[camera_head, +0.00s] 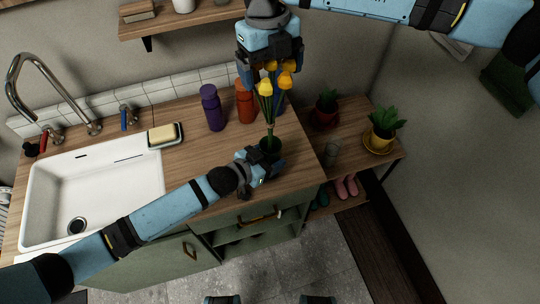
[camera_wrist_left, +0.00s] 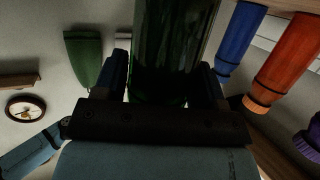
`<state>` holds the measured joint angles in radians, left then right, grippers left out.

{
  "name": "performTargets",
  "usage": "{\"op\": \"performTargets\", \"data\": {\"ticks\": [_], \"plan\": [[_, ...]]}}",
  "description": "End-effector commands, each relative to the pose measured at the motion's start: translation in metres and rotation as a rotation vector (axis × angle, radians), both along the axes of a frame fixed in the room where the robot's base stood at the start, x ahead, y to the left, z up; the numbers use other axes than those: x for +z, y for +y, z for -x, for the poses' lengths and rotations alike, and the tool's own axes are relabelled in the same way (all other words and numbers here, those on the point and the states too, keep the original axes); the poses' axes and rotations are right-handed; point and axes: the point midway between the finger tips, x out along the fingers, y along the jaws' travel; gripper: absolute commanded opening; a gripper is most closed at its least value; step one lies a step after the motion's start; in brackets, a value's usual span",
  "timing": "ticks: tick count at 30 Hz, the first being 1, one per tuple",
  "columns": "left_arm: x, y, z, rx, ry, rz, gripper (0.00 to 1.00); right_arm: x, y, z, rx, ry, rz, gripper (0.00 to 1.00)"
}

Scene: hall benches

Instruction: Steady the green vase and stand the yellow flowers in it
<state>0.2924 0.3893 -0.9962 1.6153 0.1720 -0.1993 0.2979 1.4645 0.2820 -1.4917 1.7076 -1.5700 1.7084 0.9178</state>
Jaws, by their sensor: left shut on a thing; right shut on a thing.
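The green vase (camera_head: 270,146) stands upright near the right end of the wooden counter. My left gripper (camera_head: 262,164) is shut on it from the front. In the left wrist view the green vase (camera_wrist_left: 172,50) fills the space between the two fingers. The yellow flowers (camera_head: 266,88) are upright above the vase, stems down. My right gripper (camera_head: 268,70) is shut on them near the heads, from above. The stems' lower ends meet the vase's mouth; I cannot tell how deep they reach inside.
A purple bottle (camera_head: 212,108), an orange bottle (camera_head: 245,103) and a partly hidden blue bottle (camera_head: 281,102) stand behind the vase. A white sink (camera_head: 95,190) and a sponge dish (camera_head: 164,135) are left.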

Motion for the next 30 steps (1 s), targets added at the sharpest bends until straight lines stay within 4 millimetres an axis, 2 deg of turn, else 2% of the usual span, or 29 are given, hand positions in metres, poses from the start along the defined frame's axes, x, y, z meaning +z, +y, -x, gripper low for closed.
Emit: {"op": "performTargets", "data": {"ticks": [7, 8, 15, 19, 23, 30], "plan": [[0.0, 0.0, 0.0, 0.0, 0.001, -0.001, 0.29, 0.0, 0.0, 0.0, 0.0, -0.001, 0.0, 0.66], [0.0, 0.0, 0.0, 0.0, 0.001, -0.001, 0.29, 0.0, 0.0, 0.0, 0.0, -0.001, 0.0, 0.99], [0.0, 0.0, 0.0, 0.0, 0.001, -0.001, 0.29, 0.0, 0.0, 0.0, 0.0, 0.0, 0.0, 1.0], [0.0, 0.0, 0.0, 0.0, 0.001, -0.001, 0.29, 0.01, 0.001, -0.001, 0.0, -0.001, -0.002, 1.0], [0.0, 0.0, 0.0, 0.0, 0.001, -0.001, 0.29, 0.031, 0.002, -0.004, 0.0, -0.003, -0.002, 1.0], [0.0, 0.0, 0.0, 0.0, 0.001, -0.001, 0.29, 0.083, 0.005, -0.009, 0.0, -0.003, -0.001, 1.0]]}}
